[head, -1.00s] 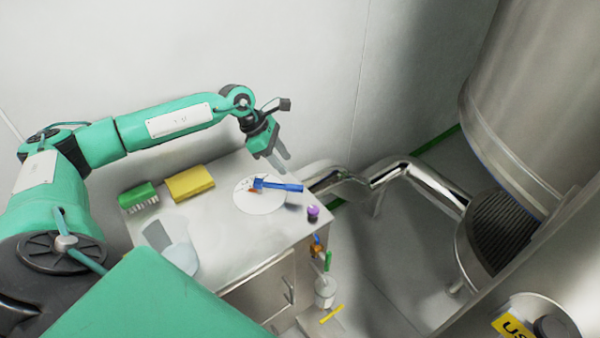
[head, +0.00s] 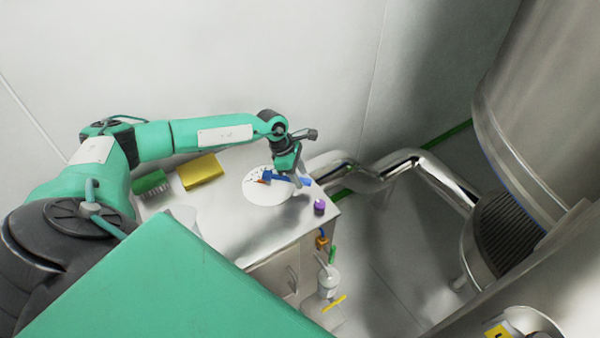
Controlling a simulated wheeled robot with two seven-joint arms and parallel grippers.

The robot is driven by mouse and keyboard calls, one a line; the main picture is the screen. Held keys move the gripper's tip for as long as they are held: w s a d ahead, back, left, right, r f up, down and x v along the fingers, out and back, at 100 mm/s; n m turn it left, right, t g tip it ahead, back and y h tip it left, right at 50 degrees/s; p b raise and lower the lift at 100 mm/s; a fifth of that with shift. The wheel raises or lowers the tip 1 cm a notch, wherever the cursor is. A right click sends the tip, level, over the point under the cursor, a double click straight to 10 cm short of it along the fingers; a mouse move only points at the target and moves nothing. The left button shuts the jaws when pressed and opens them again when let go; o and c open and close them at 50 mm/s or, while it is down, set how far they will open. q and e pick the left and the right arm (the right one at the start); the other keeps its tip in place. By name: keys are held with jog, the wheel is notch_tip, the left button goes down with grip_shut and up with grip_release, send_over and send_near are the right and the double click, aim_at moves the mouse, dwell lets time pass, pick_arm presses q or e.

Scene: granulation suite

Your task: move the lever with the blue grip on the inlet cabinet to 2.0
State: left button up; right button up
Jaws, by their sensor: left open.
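The lever with the blue grip (head: 278,177) lies over a round white dial (head: 262,199) on top of the inlet cabinet (head: 220,240). The dial's markings are too small to read. A small orange-red mark shows on the dial by the lever's left end. My left gripper (head: 301,181) is open, pointing down at the right part of the blue grip. Its fingers overlap the grip in the picture, and I cannot tell whether they touch it. My right gripper is not in view.
A yellow block (head: 201,172) and a green brush (head: 150,182) lie at the cabinet's back left. A purple knob (head: 319,207) is at its right corner. A shiny pipe (head: 425,165) runs behind to a large steel vessel (head: 530,110). A white container (head: 328,282) stands lower right.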

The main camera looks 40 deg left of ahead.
pick_arm(q)
jog(key=shift+w+d+f, duration=0.1)
jog(key=shift+w+f, duration=0.05)
jog(key=shift+f, duration=0.3)
jog(key=shift+c, duration=0.4)
grip_shut()
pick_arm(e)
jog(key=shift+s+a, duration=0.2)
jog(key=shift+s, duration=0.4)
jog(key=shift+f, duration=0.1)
